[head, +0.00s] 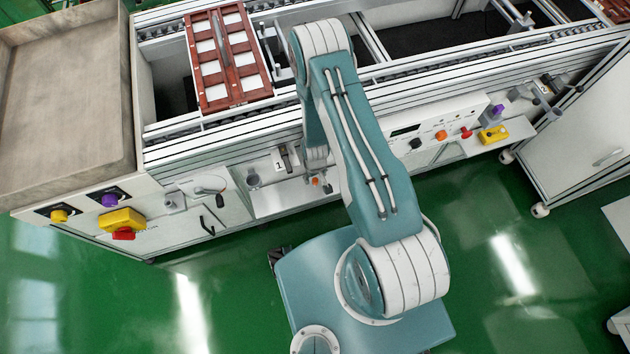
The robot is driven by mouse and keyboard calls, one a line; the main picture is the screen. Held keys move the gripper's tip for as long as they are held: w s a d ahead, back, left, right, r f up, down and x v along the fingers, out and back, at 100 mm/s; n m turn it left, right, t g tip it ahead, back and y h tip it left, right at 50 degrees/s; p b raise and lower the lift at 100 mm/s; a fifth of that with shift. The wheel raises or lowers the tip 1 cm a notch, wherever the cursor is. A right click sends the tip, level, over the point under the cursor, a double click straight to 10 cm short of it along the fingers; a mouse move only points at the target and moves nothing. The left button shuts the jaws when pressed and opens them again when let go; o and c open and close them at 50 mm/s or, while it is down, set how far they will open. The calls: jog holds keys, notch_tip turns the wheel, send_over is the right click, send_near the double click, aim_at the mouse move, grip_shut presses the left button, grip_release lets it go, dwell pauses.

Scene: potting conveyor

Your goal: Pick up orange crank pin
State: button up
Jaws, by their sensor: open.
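A small orange piece (315,181), which looks like the crank pin, shows in the head view at the conveyor's front side, just below the end of my arm. My gripper (318,168) is right by it, small and partly hidden by my own arm. The gripper is open. I cannot tell whether its fingers are around the pin or touching it. The crank that bears the pin is mostly hidden.
A control panel (425,143) with an orange knob and a red knob is to the right. A brown tray (228,57) lies on the conveyor. Green floor is clear in front.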

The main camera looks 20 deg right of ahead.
aim_at(315, 180)
notch_tip(315, 180, down, 4)
jog(key=shift+s+a+f, duration=0.1)
jog(key=shift+f, duration=0.1)
jog(key=shift+c, duration=0.3)
grip_shut()
jog(key=shift+r, duration=0.1)
